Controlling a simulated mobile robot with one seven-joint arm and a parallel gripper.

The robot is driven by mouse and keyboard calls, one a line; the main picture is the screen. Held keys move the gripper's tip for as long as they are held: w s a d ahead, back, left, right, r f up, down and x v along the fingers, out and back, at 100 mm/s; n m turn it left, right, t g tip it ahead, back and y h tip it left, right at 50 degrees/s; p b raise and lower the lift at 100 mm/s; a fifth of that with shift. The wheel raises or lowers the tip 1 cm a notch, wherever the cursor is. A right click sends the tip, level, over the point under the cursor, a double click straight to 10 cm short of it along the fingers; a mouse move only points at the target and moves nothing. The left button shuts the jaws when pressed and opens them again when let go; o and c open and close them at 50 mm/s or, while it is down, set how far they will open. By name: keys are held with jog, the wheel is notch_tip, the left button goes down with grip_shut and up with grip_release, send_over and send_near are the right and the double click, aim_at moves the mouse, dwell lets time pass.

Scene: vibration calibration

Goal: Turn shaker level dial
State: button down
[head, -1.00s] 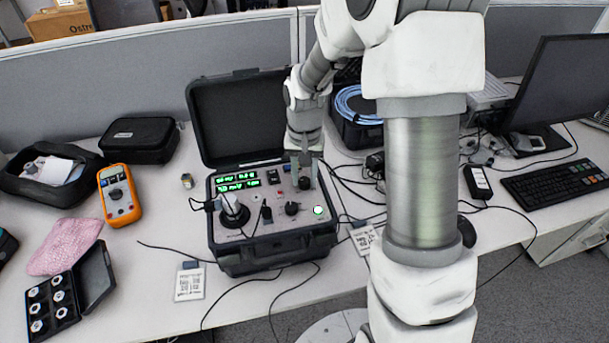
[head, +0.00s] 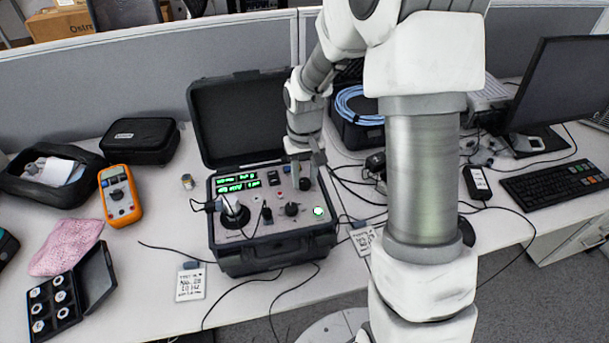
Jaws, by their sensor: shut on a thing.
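The shaker unit (head: 272,256) is an open black case with a grey panel on the desk, in the middle of the head view. My gripper (head: 305,179) points down at the panel's back right, with its fingers shut on a black dial (head: 304,184). The fingers partly hide this dial, and its marking is too small to read. A second black dial (head: 291,209) stands free in front of it. A lit green display (head: 238,182) is at the panel's back left. A round green light (head: 318,211) glows at the front right.
A silver and black cylinder (head: 234,212) stands on the panel's left, with a cable. The raised lid (head: 240,115) is behind my gripper. An orange multimeter (head: 120,196) lies to the left. A case with blue cable (head: 357,125) is at the back right. Loose cables cross the desk.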

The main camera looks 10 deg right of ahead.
aim_at(305, 181)
jog(key=n+p, duration=0.1)
jog(key=n, duration=0.3)
jog(key=shift+r+n, duration=0.1)
jog(key=shift+n, duration=0.3)
jog(key=n+p, duration=0.1)
jog(key=n, duration=0.3)
jog(key=shift+n, duration=0.3)
jog(key=c, duration=0.8)
grip_release()
notch_tip(305, 181, up, 17)
jog(key=shift+r+p, duration=0.2)
jog(key=shift+p, duration=0.8)
